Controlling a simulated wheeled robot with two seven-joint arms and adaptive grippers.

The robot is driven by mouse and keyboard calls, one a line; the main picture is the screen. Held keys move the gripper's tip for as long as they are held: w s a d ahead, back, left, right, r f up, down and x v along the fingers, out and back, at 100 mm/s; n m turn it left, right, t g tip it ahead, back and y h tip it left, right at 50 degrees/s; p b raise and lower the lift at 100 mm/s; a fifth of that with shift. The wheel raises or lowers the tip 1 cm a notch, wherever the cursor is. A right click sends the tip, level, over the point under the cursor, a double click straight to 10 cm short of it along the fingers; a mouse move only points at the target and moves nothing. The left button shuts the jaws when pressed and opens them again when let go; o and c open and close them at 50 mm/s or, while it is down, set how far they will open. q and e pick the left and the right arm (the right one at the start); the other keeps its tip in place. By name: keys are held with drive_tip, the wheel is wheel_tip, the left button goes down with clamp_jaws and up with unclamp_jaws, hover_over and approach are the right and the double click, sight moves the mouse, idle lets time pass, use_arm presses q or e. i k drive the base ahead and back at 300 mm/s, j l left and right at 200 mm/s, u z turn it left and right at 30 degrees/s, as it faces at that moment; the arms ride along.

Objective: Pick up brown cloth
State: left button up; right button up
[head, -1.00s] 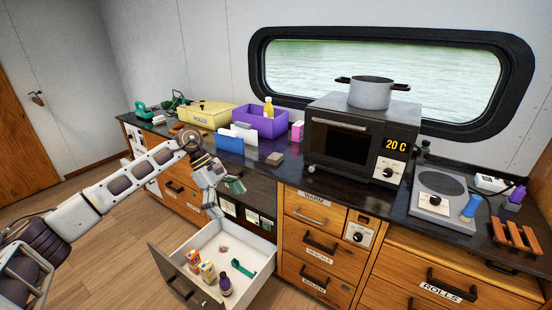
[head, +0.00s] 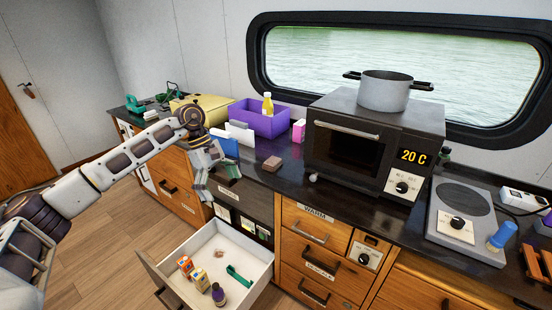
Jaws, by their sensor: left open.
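A small folded brown cloth (head: 272,163) lies flat on the dark counter, left of the oven. My left gripper (head: 217,184) is open and empty. In the picture it is left of and a little below the cloth, in front of the counter edge and above the open drawer (head: 262,265). It is apart from the cloth. My right gripper is not in view.
The open drawer holds two small cartons (head: 193,271), a dark bottle (head: 218,294), a green tool and a small pinkish-brown item. A purple bin (head: 258,121), blue and white upright items and a pink carton (head: 298,131) stand behind the cloth. The oven (head: 365,150) blocks the right.

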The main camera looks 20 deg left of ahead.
sight(274, 163)
drive_tip(key=i, duration=1.3)
